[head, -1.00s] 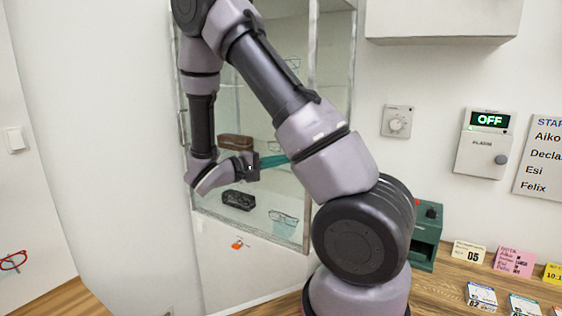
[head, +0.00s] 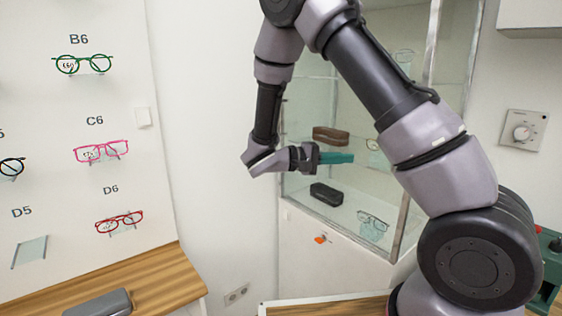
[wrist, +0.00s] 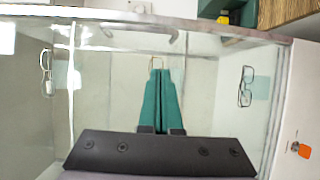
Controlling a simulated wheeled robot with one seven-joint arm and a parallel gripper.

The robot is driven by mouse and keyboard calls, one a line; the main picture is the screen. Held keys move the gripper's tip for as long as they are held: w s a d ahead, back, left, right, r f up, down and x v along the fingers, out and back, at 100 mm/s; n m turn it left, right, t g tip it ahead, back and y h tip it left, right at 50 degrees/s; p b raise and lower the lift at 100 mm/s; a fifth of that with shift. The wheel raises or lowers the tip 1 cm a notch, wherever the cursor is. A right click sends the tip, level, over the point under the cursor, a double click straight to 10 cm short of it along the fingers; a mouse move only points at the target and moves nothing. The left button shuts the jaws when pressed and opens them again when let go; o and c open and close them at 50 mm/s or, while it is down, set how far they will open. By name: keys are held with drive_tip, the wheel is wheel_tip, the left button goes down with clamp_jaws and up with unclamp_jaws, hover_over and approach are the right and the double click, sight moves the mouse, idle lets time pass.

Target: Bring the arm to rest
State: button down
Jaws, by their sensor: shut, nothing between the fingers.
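My gripper (head: 350,158) has teal fingers that lie together, with nothing between them. In the head view it is held level at the end of my bent arm, pointing right, and overlaps the glass cabinet (head: 408,225). In the wrist view the closed fingers of my gripper (wrist: 160,74) point up the picture, towards glass shelves. I cannot tell how far the fingers are from the glass. My arm hides part of the cabinet.
A brown case (head: 331,136), a black case (head: 326,194) and glasses (head: 372,220) are in the cabinet. At left, a wall board holds green (head: 83,64), pink (head: 102,151) and red glasses (head: 119,222). A grey case (head: 98,304) lies on the wooden counter (head: 165,280).

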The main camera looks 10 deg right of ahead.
drive_tip(key=s+d+r+m+g+y, duration=0.3)
drive_tip(key=s+d+r+g+y, duration=0.15)
drive_tip(key=s+y, duration=0.65)
drive_tip(key=s+a+r+m+t+y, duration=0.1)
drive_tip(key=s+a+r+t+y, duration=0.1)
drive_tip(key=r+t+y, duration=0.2)
drive_tip(key=s+a+r+m+t+y, duration=0.1)
drive_tip(key=s+a+r+t+y, duration=0.1)
drive_tip(key=r+t, duration=0.4)
wheel_tip(320, 180, up, 3)
drive_tip(key=shift+s+f+y, duration=0.2)
drive_tip(key=shift+s+y, duration=0.45)
drive_tip(key=shift+y, duration=0.55)
